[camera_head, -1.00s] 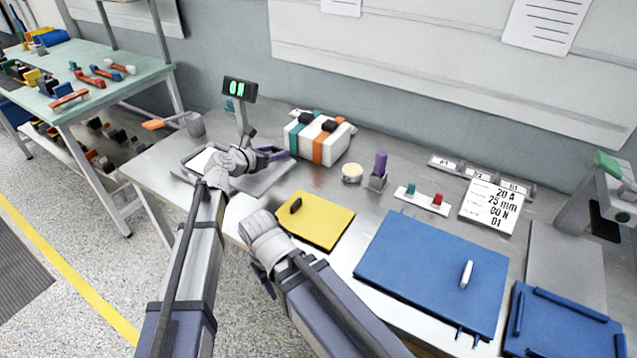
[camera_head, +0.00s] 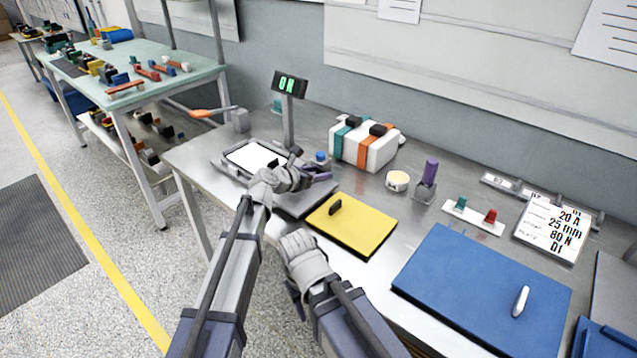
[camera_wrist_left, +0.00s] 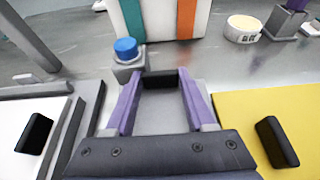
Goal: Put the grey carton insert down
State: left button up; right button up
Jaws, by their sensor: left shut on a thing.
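The grey carton insert (camera_head: 305,203) is a flat grey plate with a black grip, between the white-topped tray and the yellow board. My left gripper (camera_head: 318,174) is above it. In the left wrist view, my left gripper (camera_wrist_left: 160,84) has its purple fingers shut on the insert's black grip (camera_wrist_left: 160,80); the grey plate (camera_wrist_left: 160,122) shows below. The plate looks level and low at the table; I cannot tell whether it touches. My right gripper (camera_head: 294,296) hangs by the table's front edge, its fingers mostly hidden by its wrist.
The yellow board (camera_head: 355,228) lies close on the right. A blue button (camera_head: 320,157) on a grey block stands just behind. The white-topped tray (camera_head: 255,158) and display post (camera_head: 289,110) are left. A strapped white carton (camera_head: 365,145) stands farther back. A blue panel (camera_head: 480,290) lies right.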

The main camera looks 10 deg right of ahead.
pick_arm(q)
jog(key=shift+f+b, duration=0.3)
jog(key=shift+f, duration=0.55)
pick_arm(e)
jog(key=shift+f, duration=0.85)
pick_arm(q)
jog(key=shift+f, duration=0.15)
jog(key=o, duration=1.3)
pick_arm(e)
jog(key=shift+f, duration=0.1)
pick_arm(q)
jog(key=shift+o, duration=0.2)
jog(key=shift+r, duration=0.2)
jog(key=shift+s+a+r, duration=0.2)
jog(key=shift+a, duration=0.05)
notch_tip(320, 180, up, 4)
jog(key=p, duration=0.4)
send_over(293, 198)
jog(key=shift+w+d, duration=0.25)
jog(key=shift+d, duration=0.05)
pick_arm(e)
notch_tip(293, 198, up, 5)
jog(key=shift+f, duration=0.15)
pick_arm(q)
jog(key=shift+s+a+r+p, duration=0.1)
jog(key=shift+s+a+p, duration=0.15)
jog(key=shift+a+p, duration=0.1)
pick_arm(e)
jog(key=shift+c, duration=0.2)
